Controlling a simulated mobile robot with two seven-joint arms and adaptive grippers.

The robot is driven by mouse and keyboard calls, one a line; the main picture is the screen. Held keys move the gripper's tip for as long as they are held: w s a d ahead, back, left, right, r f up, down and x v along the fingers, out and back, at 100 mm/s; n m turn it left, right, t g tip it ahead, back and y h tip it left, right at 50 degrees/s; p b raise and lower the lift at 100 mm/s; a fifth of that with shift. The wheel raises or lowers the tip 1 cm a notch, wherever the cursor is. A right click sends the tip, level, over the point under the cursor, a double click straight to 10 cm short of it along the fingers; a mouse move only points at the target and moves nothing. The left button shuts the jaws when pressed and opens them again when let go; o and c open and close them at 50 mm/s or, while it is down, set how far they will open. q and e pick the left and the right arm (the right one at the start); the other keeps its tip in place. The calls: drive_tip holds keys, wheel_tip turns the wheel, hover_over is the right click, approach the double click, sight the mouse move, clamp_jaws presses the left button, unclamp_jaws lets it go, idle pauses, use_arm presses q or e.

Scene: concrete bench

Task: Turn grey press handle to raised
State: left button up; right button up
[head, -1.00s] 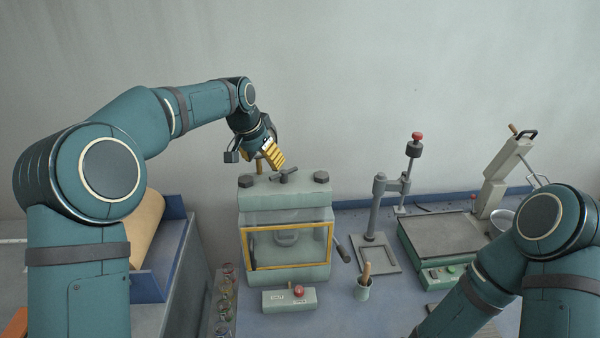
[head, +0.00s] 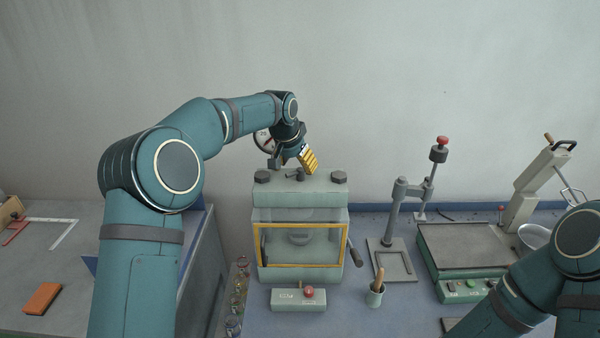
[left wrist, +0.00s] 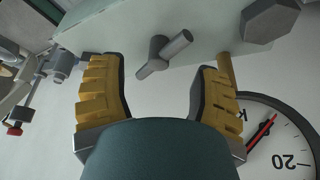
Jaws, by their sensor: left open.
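The press (head: 300,197) is a pale grey-green box with a yellow-framed clear front. A small grey handle (head: 294,174) with a crossbar lies on its top between two dark knobs. In the left wrist view, this handle (left wrist: 161,52) shows ahead of and between the fingers, with no clear contact. My left gripper (head: 309,160) has yellow-padded fingers and is just above and behind the handle. In the left wrist view, my left gripper (left wrist: 158,72) is open and empty. A dark side lever (head: 355,257) sticks out at the press's right. My right gripper is out of view.
A dial gauge (head: 263,140) stands behind the press, close to my left gripper; it also shows in the left wrist view (left wrist: 280,140). A control box (head: 298,299) sits in front.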

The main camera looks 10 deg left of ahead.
sight(299, 169)
use_arm(q)
drive_tip(key=shift+x, duration=2)
drive_tip(key=shift+o, duration=0.2)
